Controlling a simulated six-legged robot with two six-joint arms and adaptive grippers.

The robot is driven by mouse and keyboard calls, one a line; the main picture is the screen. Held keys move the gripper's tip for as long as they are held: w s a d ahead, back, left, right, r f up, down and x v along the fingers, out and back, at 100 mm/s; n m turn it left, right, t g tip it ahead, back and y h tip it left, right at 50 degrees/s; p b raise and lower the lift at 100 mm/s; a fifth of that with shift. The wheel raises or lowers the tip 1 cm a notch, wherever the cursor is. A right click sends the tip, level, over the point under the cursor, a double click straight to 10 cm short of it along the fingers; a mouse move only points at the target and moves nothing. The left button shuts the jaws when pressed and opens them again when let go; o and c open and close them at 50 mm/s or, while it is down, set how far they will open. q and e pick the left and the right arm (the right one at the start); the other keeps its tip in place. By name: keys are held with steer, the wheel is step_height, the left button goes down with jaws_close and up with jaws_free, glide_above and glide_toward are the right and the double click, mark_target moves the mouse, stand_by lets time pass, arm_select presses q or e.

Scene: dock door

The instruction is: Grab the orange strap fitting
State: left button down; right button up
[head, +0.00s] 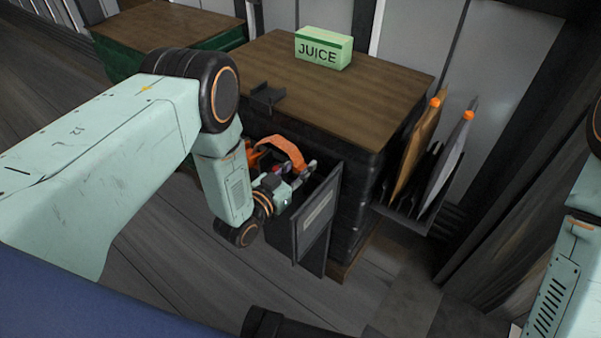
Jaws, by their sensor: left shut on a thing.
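The orange strap fitting (283,147) shows as an orange band arching just behind and above my left gripper, in front of the dark side of the wood-topped cabinet. My left gripper (301,172) is shut on it, at the band's right end. The fingers and wrist hide part of the fitting, and its lower part is in shadow. My right arm shows only at the right edge, and its gripper is out of view.
An open grey door panel (318,218) stands just right of my left gripper. The wood-topped cabinet (345,100) carries a green JUICE box (323,48) and a dark bracket (267,96). A rack of upright boards (416,150) is at right. Floor in front is partly clear.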

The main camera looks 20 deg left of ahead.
mark_target(300, 165)
arm_select(q)
steer(key=shift+r, duration=0.1)
step_height(300, 165, up, 10)
steer(key=p, duration=0.4)
